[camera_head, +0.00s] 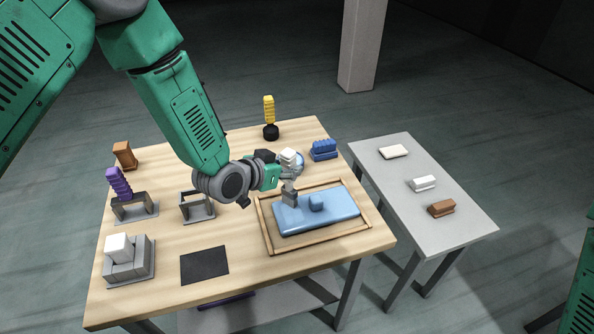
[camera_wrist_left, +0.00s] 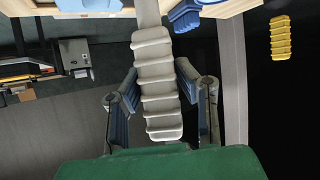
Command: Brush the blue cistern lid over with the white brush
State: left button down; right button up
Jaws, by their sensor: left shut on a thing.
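The blue cistern lid (camera_head: 340,208), with a small raised knob, lies flat inside a wooden frame (camera_head: 264,226) on the table. My left gripper (camera_head: 289,171) is above the lid's back left part and shut on the white brush (camera_head: 289,156). The brush is roughly upright, its grey head low at the lid's back left; I cannot tell whether it touches. In the left wrist view the brush's pale ribbed handle (camera_wrist_left: 157,80) runs between the two fingers of the left gripper (camera_wrist_left: 158,102). My right gripper is out of view.
A blue ribbed thing (camera_head: 323,150) and a yellow-handled brush (camera_head: 269,112) stand behind the lid. On the left are a purple-handled brush (camera_head: 119,182), an empty grey stand (camera_head: 197,207) and a dark mat (camera_head: 205,265). A grey side table (camera_head: 462,222) holds three small blocks.

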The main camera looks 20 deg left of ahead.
aim_at(286, 151)
pick_arm(q)
jog(key=shift+w+a, duration=0.1)
jog(key=shift+a, duration=0.15)
jog(key=shift+r+p, duration=2.65)
jog(key=shift+r, duration=0.95)
jog(key=shift+f, duration=0.1)
